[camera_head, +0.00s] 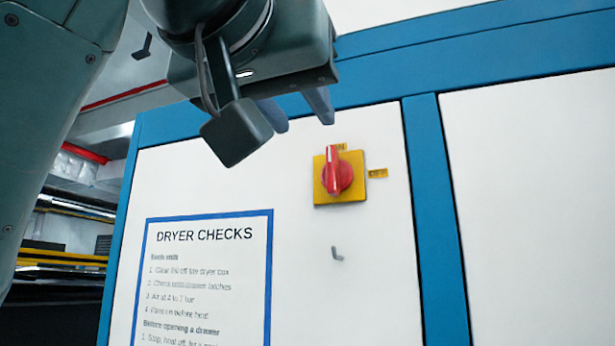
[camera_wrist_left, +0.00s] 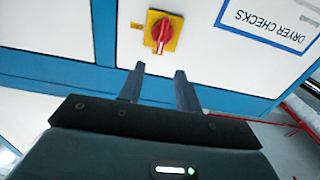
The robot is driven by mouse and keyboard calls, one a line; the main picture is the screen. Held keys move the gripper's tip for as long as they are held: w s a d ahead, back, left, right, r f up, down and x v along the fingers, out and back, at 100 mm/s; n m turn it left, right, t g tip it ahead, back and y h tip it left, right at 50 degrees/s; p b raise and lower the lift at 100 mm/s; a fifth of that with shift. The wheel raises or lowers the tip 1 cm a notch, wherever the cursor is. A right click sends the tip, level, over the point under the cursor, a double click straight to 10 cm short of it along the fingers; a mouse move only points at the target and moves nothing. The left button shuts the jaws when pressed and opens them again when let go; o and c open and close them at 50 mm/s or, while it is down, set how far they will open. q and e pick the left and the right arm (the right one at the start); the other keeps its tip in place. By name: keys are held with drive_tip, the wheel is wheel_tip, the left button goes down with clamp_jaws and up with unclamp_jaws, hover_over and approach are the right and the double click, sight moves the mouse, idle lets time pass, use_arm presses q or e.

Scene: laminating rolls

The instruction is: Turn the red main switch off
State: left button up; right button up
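The red main switch (camera_head: 338,176) is a rotary knob on a yellow square plate (camera_head: 353,194) on the white cabinet panel. Its handle stands roughly upright, pointing at the small yellow label (camera_head: 341,147) above. Another small yellow label (camera_head: 377,173), its text blurred, lies to the right. The switch also shows in the left wrist view (camera_wrist_left: 164,32), ahead of the fingers. My left gripper (camera_head: 298,113) is open and empty, above and left of the switch in the head view and apart from it. Its fingertips also show in the left wrist view (camera_wrist_left: 160,72). My right gripper is not seen.
A blue-framed "DRYER CHECKS" sign (camera_head: 204,285) is on the panel, left of and below the switch. A blue upright (camera_head: 438,220) stands to the right. The panel around the switch is otherwise clear.

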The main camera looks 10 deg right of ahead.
sight(330, 153)
use_arm(q)
drive_tip(key=p+x, duration=0.1)
drive_tip(key=x, duration=0.9)
drive_tip(key=shift+w+d, duration=0.2)
drive_tip(key=shift+w, duration=0.05)
clamp_jaws()
